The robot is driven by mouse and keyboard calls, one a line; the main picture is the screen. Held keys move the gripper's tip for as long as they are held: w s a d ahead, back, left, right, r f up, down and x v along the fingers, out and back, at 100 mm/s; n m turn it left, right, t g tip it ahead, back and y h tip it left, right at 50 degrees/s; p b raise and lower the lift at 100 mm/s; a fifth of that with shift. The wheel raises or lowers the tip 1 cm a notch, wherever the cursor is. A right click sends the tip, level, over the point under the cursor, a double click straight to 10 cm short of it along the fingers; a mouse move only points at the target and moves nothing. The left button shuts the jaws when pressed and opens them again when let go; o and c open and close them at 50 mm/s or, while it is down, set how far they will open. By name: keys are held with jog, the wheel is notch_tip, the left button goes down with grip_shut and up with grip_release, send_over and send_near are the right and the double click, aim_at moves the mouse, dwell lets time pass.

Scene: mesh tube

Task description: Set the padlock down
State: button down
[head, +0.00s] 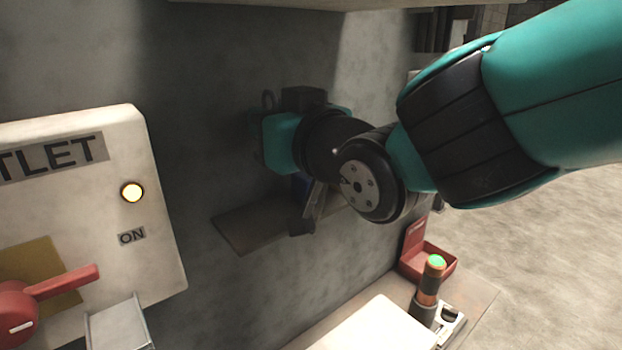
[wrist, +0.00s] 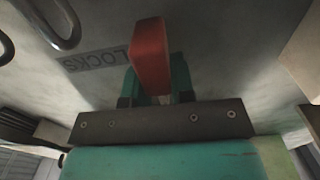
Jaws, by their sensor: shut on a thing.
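The padlock shows in the wrist view as a red block (wrist: 150,52). It sits between the teal fingers of my gripper (wrist: 153,88), which is shut on it. No shackle shows on it from this angle. In the wrist view a pale surface lies beyond the padlock, with an upside-down label (wrist: 95,58) reading LOCKS. I cannot tell whether the padlock touches that surface. In the head view my arm reaches toward the grey wall, and its wrist links hide the padlock and most of the gripper.
Metal loops (wrist: 58,22) are at the wrist view's upper left. In the head view a small shelf (head: 245,228) is below my wrist. A white panel (head: 85,220) with a red handle (head: 65,290) stands left. An open red box (head: 440,262) and a green-topped cylinder (head: 430,285) are lower right.

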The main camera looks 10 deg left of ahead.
jog(key=f, duration=0.2)
jog(key=f+p, duration=0.1)
jog(key=f, duration=0.4)
jog(key=shift+s+a+f, duration=0.15)
jog(key=shift+a+f, duration=0.15)
jog(key=shift+f, duration=0.35)
jog(key=shift+d+f, duration=0.1)
jog(key=shift+f, duration=0.05)
jog(key=c, duration=1)
grip_release()
jog(key=b+v, duration=0.5)
jog(key=v, duration=0.7)
jog(key=shift+d, duration=0.1)
